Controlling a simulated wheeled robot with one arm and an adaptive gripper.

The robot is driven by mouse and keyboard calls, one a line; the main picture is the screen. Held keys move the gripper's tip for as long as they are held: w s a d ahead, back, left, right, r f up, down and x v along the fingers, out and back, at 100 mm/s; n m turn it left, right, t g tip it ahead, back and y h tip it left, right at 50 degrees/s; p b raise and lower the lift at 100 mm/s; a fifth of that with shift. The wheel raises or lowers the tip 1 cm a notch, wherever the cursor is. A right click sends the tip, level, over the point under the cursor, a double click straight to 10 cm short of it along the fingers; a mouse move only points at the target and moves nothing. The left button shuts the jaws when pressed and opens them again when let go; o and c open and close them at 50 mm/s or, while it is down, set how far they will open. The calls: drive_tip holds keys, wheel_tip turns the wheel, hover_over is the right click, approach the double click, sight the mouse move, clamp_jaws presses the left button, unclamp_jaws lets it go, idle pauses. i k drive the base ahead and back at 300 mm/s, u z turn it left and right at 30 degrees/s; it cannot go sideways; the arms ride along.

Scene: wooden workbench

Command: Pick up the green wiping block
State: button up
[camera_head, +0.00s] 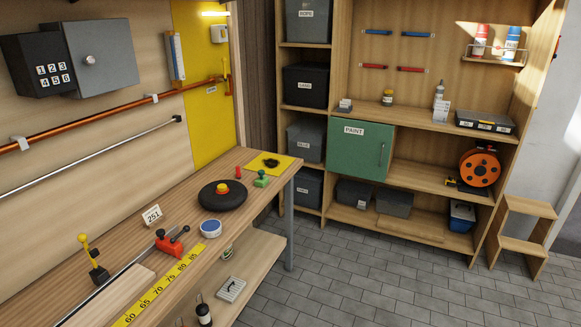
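A small green block (261,180) with a raised knob-like top sits near the far right end of the wooden workbench (150,205). It looks like the wiping block. It is beside the front corner of a yellow sheet (279,163) that bears a dark smudge; I cannot tell whether it touches the sheet. My gripper and arm are not in view.
Near the block stand a small red object (239,172) and a black disc (222,195) with a red-and-yellow knob. A round tin (211,228), a red clamp (170,242) and a yellow measuring strip (160,287) lie nearer. The tiled floor (370,270) right of the bench is clear.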

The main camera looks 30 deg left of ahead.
sight(263, 180)
drive_tip(key=u, duration=0.35)
drive_tip(key=i, duration=1.6)
drive_tip(key=u, duration=1.6)
drive_tip(key=i, duration=0.85)
drive_tip(key=u, duration=1.15)
drive_tip(key=i, duration=0.3)
drive_tip(key=u, duration=0.2)
